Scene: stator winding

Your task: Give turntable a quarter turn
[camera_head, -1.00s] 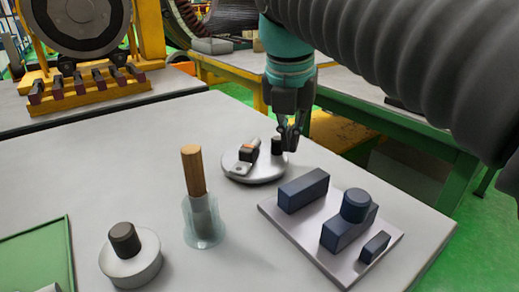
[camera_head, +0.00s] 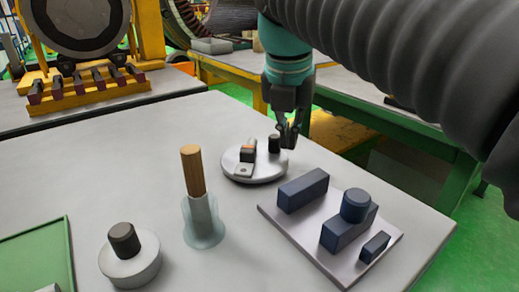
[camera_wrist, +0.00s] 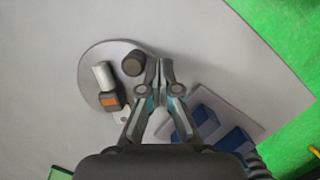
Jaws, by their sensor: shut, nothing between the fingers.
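The turntable (camera_head: 265,176) is a round pale disc on the table, left of my gripper (camera_head: 289,146). It carries a block with an orange face (camera_head: 247,153), a pale cylinder and an upright dark peg (camera_head: 274,144). In the wrist view the turntable (camera_wrist: 91,70) shows at the left, with the dark peg (camera_wrist: 133,63) near its right rim. My gripper (camera_wrist: 160,66) is shut and empty. Its fingertips are just right of the peg with a small gap in the wrist view. Their height relative to the peg is hard to tell.
A plate (camera_head: 300,233) with several dark blue blocks lies close to the right of the turntable. A wooden-handled tool (camera_head: 193,172) stands in a translucent holder. A round pale piece with a dark knob (camera_head: 130,263) and a green tray (camera_head: 40,250) are at the front left.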

